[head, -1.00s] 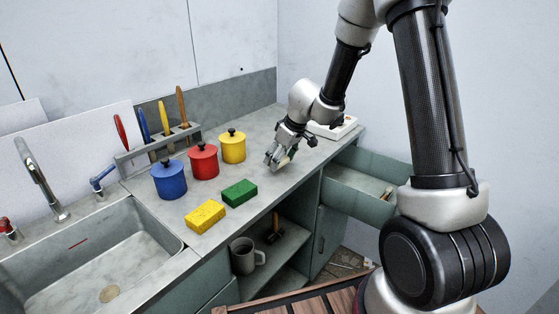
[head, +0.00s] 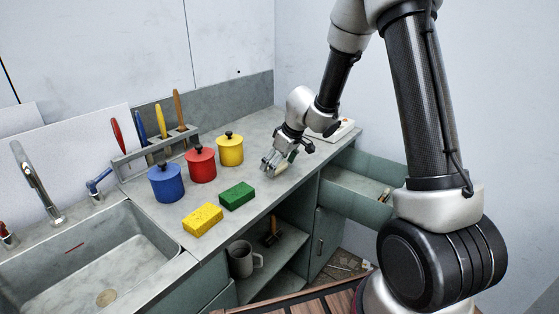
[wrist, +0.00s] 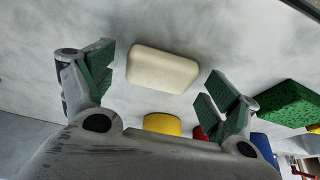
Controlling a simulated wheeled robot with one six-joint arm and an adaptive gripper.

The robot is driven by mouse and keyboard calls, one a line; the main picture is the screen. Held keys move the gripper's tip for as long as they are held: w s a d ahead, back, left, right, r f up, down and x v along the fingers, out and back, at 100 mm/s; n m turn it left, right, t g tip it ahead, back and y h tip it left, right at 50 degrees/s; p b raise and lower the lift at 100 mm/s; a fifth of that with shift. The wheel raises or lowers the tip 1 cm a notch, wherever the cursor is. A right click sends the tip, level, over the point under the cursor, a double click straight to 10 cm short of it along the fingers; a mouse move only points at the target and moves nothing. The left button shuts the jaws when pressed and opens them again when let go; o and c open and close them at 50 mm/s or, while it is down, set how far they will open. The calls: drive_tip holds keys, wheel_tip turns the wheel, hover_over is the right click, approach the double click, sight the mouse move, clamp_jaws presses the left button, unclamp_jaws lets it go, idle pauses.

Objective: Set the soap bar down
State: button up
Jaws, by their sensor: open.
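The cream soap bar (wrist: 162,68) lies on the grey counter in the wrist view, between the spread fingers of my gripper (wrist: 158,72). Clear gaps show between the bar and the green finger pads on both sides. In the head view my gripper (head: 271,166) is low over the counter, right of the yellow pot and behind the green sponge. There the soap is mostly hidden by the fingers.
A green sponge (head: 237,195) and a yellow sponge (head: 202,219) lie near the front edge. Blue (head: 166,183), red (head: 201,165) and yellow (head: 230,149) lidded pots stand behind. A white tray (head: 345,132) is beyond my gripper. An open drawer (head: 365,181) is at right.

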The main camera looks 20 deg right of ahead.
drive_tip(key=v, duration=1.2)
drive_tip(key=w+d+r+m+t+h, duration=0.1)
drive_tip(key=w+d+r+t, duration=0.15)
drive_tip(key=r, duration=0.55)
drive_tip(key=w+d+r+m+t+h, duration=0.1)
drive_tip(key=w+d+r+t, duration=0.2)
drive_tip(key=r, duration=0.5)
drive_tip(key=s+d+r+m+t+h, duration=0.2)
drive_tip(key=s+d+r+m+h, duration=0.15)
drive_tip(key=s+d+r, duration=0.45)
drive_tip(key=s+d+f+m+g+h, duration=0.25)
drive_tip(key=s+d, duration=0.35)
drive_tip(key=s, duration=0.5)
drive_tip(key=s+a+f+g+y, duration=0.2)
drive_tip(key=s+a+f, duration=0.2)
drive_tip(key=s, duration=0.4)
drive_tip(key=s+a+f+g+y, duration=0.2)
drive_tip(key=s+f, duration=0.3)
drive_tip(key=s, duration=0.3)
drive_tip(key=shift+s+a+f+n+g+y, duration=0.35)
drive_tip(key=shift+a+y, duration=0.25)
drive_tip(key=shift+a, duration=0.25)
